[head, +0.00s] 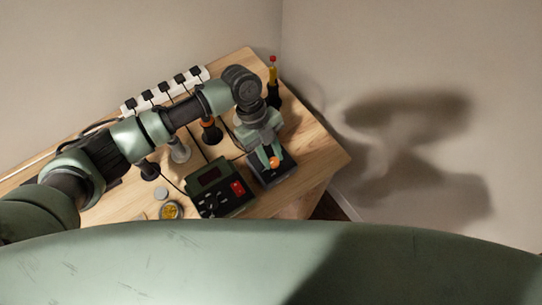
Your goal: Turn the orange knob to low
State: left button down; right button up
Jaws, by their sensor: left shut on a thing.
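The orange knob (274,162) sits on a small dark box (284,175) near the right end of the wooden bench. My left arm comes in from the left and reaches down over this box. My left gripper (270,156) is at the knob and shut on it. The fingers hide part of the knob. The knob's scale and which setting it points to are too small to read. My right gripper is not in view.
A dark green unit (222,189) with a display and a red switch stands left of the knob box. A white power strip (164,90) with black plugs lies at the back. A red-tipped yellow tool (272,70) stands at the back right. Cables cross the bench (318,154).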

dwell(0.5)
pick_arm(q)
jog(key=c, duration=1.4)
grip_release()
jog(key=shift+c, duration=0.2)
jog(key=shift+r, duration=0.1)
jog(key=b+v, duration=0.1)
jog(key=v, duration=0.6)
jog(key=shift+r+b, duration=0.3)
jog(key=shift+b, duration=0.05)
jog(key=shift+w, duration=0.1)
